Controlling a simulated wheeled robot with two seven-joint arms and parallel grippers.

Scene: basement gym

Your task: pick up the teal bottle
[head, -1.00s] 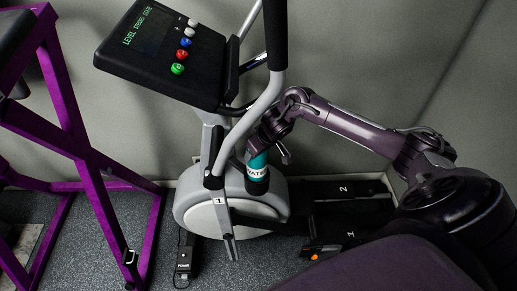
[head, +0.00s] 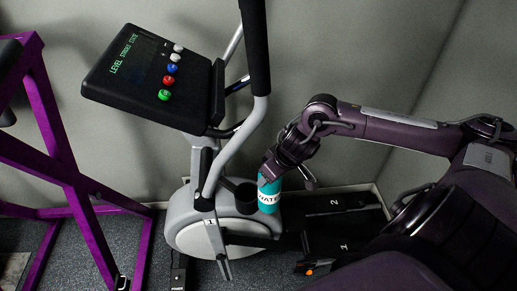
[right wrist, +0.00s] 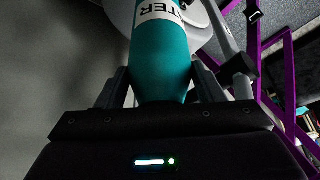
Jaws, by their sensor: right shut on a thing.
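The teal bottle (head: 269,196) with a white label band is in my right gripper (head: 272,177), which is shut on its upper part. The bottle hangs nearly upright, just right of the black cup holder (head: 245,198) on the exercise machine. The holder's open top shows and looks empty. In the right wrist view the bottle (right wrist: 161,55) sits between the two fingers of my right gripper (right wrist: 162,80), its label partly cut off by the top edge. My left gripper is not in view.
The grey elliptical machine (head: 195,228) has a black console (head: 150,75) and an upright handlebar (head: 255,50) close left of the bottle. Its pedals (head: 335,205) lie to the right. A purple frame (head: 75,180) stands at the left. The grey wall is behind.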

